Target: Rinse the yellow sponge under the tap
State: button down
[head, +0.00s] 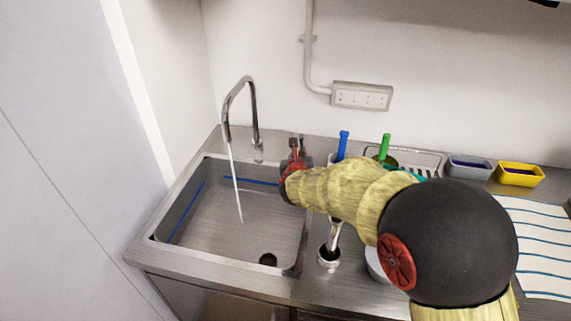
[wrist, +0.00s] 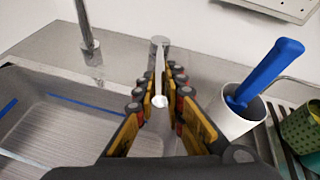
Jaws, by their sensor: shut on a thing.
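The tap (head: 240,105) arches over the left part of the sink (head: 215,215), and a thin stream of water (head: 235,185) runs from it into the basin. My gripper (head: 294,158) is behind the sink's right back corner. In the wrist view my gripper (wrist: 161,84) has its fingers on either side of a slim pale lever (wrist: 160,62) with a rounded end, rising from a metal post (wrist: 160,42). It is shut on this lever. I cannot make out the yellow sponge in either view.
A blue-handled tool (wrist: 265,75) stands in a white cup (wrist: 232,118) close right of my gripper. A green-handled tool (head: 384,147), a grey tub (head: 468,166) and a yellow tub (head: 519,175) are further right. A striped cloth (head: 540,250) lies at the right. The basin is open.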

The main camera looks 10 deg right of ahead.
jog(key=shift+d, duration=0.1)
dwell(0.3)
jog(key=c, duration=1.8)
grip_release()
jog(key=shift+c, duration=0.2)
jog(key=v, duration=1.2)
jog(key=shift+d, duration=0.15)
